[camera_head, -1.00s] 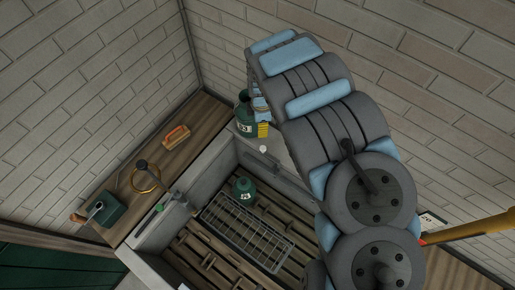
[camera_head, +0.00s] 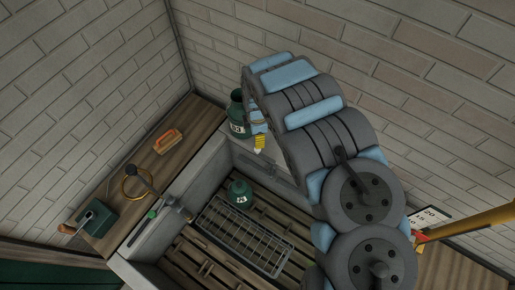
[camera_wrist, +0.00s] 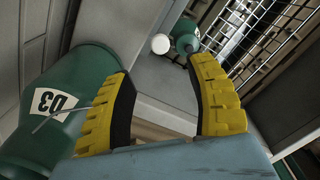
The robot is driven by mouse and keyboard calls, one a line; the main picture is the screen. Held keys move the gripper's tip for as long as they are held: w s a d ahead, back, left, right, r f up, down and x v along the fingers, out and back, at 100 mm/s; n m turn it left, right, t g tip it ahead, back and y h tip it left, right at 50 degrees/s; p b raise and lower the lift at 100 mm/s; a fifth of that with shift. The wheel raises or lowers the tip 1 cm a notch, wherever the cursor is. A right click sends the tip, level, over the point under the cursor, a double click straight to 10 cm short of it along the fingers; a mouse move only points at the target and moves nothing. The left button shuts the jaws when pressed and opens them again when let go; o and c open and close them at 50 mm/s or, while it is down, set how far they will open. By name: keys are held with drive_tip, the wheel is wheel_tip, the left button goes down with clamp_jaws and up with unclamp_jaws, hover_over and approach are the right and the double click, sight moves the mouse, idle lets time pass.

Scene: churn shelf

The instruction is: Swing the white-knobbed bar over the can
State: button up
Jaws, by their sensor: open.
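The white knob (camera_wrist: 161,43) of the bar shows in the wrist view as a ball beyond the gap between my fingertips. The bar itself I cannot make out clearly. My gripper (camera_wrist: 160,75) is open, its yellow fingers apart with nothing between them. In the head view my gripper (camera_head: 259,143) hangs over the back edge of the trough and hides the knob. A green can (camera_head: 240,192) stands in the trough by the wire rack; it also shows in the wrist view (camera_wrist: 185,35). A larger green can marked 03 (camera_head: 236,115) stands behind; in the wrist view (camera_wrist: 75,100) it is close beside the left finger.
The wire rack (camera_head: 243,238) lies over wooden slats in the trough. The left ledge holds an orange-handled brush (camera_head: 167,141), a brass ring (camera_head: 137,186) and a green box (camera_head: 97,218). A yellow bar (camera_head: 465,220) crosses at the right.

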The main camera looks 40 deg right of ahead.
drive_tip(key=shift+f, duration=4.7)
clamp_jaws()
